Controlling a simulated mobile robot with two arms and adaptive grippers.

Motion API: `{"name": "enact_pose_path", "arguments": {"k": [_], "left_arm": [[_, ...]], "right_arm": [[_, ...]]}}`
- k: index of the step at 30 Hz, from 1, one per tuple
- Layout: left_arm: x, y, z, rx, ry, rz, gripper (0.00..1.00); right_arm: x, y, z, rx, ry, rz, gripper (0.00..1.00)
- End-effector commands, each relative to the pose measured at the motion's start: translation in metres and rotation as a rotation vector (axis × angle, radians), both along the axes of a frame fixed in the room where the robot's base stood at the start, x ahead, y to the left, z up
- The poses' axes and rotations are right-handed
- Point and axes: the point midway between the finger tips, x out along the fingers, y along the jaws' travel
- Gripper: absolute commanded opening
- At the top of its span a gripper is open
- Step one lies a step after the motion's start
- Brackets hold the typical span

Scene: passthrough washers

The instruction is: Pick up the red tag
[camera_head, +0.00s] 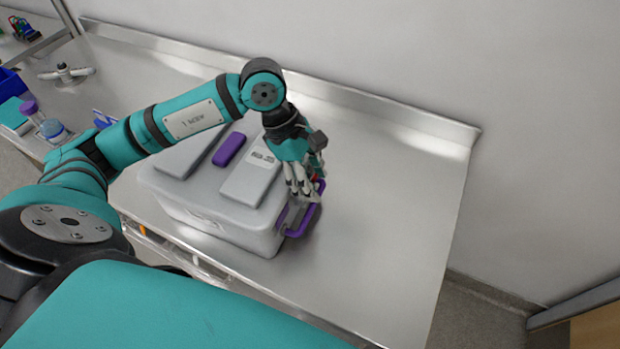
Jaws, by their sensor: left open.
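A small bit of red, likely the red tag (316,179), shows beside my left gripper (301,192) at the right end of a grey case. Most of it is hidden behind the fingers. My left gripper points down over the case's right edge, next to a purple handle (303,223). It is open, and I cannot tell whether its fingers touch the tag. My right gripper is not in view.
The grey case (225,222) with a purple lid grip (229,149) stands on a steel counter (385,235). The counter is clear to the right. Purple-capped and blue-capped containers (53,130) stand at the left. A wall runs behind.

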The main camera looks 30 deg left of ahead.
Motion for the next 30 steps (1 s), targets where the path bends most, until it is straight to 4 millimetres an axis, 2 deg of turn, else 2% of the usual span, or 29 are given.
{"name": "enact_pose_path", "arguments": {"k": [3, 12, 13, 25, 30], "left_arm": [[0.000, 0.000, 0.000, 0.000, 0.000, 0.000, 0.47], [0.000, 0.000, 0.000, 0.000, -0.001, 0.000, 0.08], [0.000, 0.000, 0.000, 0.000, -0.001, 0.000, 0.06], [0.000, 0.000, 0.002, 0.001, -0.001, 0.000, 0.02], [0.001, 0.001, 0.014, 0.001, -0.002, 0.000, 0.02]], "right_arm": [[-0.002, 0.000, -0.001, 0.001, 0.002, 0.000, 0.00], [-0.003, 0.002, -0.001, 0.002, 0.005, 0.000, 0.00], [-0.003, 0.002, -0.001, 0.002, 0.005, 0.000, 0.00], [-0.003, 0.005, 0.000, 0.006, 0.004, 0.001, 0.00], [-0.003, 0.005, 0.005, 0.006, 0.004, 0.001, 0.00]]}}
